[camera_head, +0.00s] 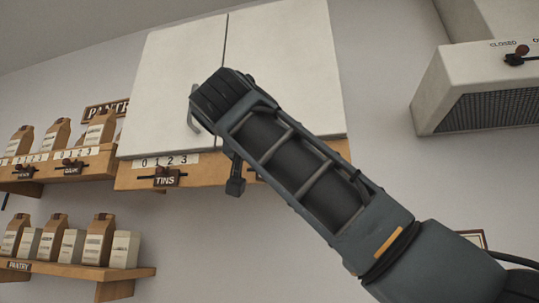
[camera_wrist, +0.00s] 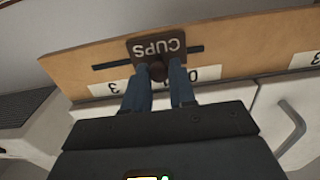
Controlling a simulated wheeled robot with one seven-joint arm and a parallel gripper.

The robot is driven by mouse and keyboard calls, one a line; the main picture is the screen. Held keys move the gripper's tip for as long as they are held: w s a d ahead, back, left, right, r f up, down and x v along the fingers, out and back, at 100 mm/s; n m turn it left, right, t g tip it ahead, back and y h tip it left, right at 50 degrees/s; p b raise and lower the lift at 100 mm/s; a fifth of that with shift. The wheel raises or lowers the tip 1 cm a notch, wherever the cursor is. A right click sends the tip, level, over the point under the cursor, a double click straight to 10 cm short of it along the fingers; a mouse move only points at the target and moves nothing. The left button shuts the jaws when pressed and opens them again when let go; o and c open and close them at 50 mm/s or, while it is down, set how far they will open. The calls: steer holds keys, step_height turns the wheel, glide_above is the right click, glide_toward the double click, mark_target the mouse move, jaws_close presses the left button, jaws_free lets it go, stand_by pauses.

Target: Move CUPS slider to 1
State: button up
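The CUPS slider shows upside down in the wrist view. Its dark label (camera_wrist: 157,49) and round brown knob (camera_wrist: 157,72) sit on a dark slot in a wooden rail. The knob stands partway along the slot. A 0 shows on the number strip (camera_wrist: 200,73) at the right and a 3 at the left; my fingers hide the digits between. My gripper (camera_wrist: 159,76) has one finger on each side of the knob, very close to it. Whether the fingers press on it is unclear. In the head view my arm hides the CUPS slider and my fingertips.
The TINS slider (camera_head: 166,179) is on the same rail, left of my arm in the head view. White cabinet doors (camera_head: 285,70) are above the rail. Pantry shelves (camera_head: 75,270) with bags are at the left. A vented white hood (camera_head: 475,90) is at the right.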

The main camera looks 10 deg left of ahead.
steer(key=shift+o, duration=0.7)
steer(key=shift+a+f, duration=0.3)
steer(key=shift+f, duration=0.1)
steer(key=shift+o, duration=1.4)
steer(key=shift+d+r, duration=0.15)
steer(key=shift+r, duration=0.05)
steer(key=s+b, duration=0.1)
steer(key=s, duration=0.6)
steer(key=shift+s, duration=0.4)
